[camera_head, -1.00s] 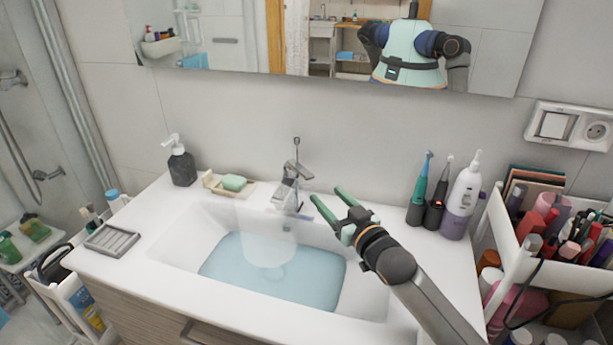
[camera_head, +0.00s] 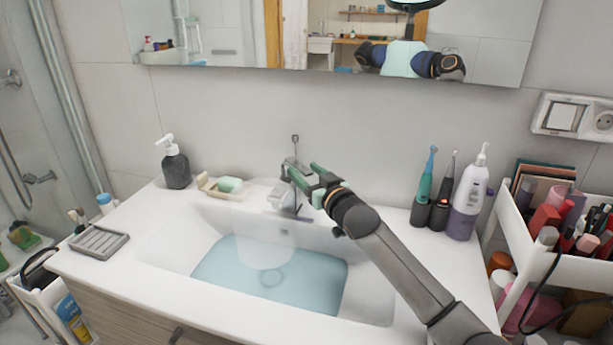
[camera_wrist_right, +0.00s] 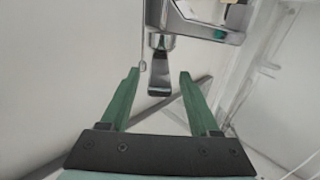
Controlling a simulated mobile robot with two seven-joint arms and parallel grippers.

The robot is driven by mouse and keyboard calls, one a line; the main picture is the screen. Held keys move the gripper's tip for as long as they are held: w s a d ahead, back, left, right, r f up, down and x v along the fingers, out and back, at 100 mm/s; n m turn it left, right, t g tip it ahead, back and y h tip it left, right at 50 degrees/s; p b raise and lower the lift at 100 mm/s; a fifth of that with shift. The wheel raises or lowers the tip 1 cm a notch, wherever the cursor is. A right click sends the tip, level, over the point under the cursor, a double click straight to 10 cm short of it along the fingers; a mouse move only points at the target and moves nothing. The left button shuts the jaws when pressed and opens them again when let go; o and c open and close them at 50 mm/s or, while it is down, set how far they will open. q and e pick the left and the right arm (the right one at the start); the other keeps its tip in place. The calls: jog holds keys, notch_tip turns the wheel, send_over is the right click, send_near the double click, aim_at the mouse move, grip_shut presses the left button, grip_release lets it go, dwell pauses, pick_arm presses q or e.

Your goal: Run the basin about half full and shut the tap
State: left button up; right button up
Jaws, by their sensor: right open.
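The white basin (camera_head: 372,300) holds pale blue water (camera_head: 270,268) covering its floor and part of its walls. A faint ring shows on the water; I cannot tell whether a stream is falling. The chrome tap (camera_head: 287,196) stands at the basin's back edge, its upper part partly hidden by my right gripper (camera_head: 301,168). That gripper is open, with its green fingers at the tap's top. In the right wrist view, the chrome tap's narrow end (camera_wrist_right: 159,78) lies between and just beyond the open fingertips (camera_wrist_right: 159,72). Contact cannot be made out. My left gripper is not in view.
A dark soap dispenser (camera_head: 176,166) and a soap dish with green soap (camera_head: 229,185) stand left of the tap. Electric toothbrushes (camera_head: 424,188) and a white-purple bottle (camera_head: 468,200) stand right. A grey ridged tray (camera_head: 99,241) lies at the left corner.

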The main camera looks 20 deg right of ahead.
grip_shut()
dwell(0.5)
dwell(0.9)
